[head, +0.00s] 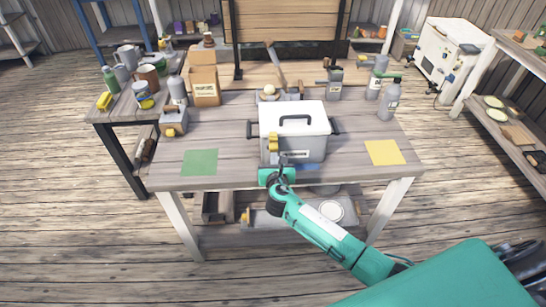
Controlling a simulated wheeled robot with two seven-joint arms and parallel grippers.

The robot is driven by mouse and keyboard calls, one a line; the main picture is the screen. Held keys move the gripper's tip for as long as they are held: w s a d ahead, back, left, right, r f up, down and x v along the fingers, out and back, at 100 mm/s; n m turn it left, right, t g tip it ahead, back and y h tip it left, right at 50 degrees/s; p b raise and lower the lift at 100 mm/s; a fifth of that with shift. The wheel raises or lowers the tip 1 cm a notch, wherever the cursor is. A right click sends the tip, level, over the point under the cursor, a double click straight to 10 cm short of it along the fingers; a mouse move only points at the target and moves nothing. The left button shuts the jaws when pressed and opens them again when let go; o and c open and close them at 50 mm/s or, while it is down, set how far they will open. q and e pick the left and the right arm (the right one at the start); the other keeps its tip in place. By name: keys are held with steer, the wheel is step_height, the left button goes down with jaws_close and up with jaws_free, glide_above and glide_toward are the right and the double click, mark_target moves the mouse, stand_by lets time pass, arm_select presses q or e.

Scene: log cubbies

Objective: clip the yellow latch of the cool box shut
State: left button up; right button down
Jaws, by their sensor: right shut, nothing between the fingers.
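The cool box (310,144) stands upright on the wooden table, a grey box with a white lid (294,118) and a dark handle on top. The lid lies down on the box. The yellow latch (273,141) is on the front face near its left side. My right gripper (282,160) is shut and empty, just below the latch at the box's front. Whether it touches the latch or the box I cannot tell, and the latch's lower end is partly hidden by it. My left gripper is not in view.
A green square (200,162) lies left of the box and a yellow square (385,152) right of it. Bottles (388,101), a carton (204,85) and tools stand along the table's back. The table top (225,130) is clear beside the box.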

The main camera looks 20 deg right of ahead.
steer(key=shift+w+r+p, duration=0.25)
steer(key=shift+p, duration=0.15)
steer(key=shift+s, duration=0.1)
stand_by(0.6)
steer(key=shift+f+p+v, duration=0.2)
steer(key=shift+p+v, duration=0.3)
steer(key=shift+v, duration=0.6)
steer(key=p+v, duration=0.3)
steer(key=v, duration=0.4)
steer(key=shift+p, duration=0.4)
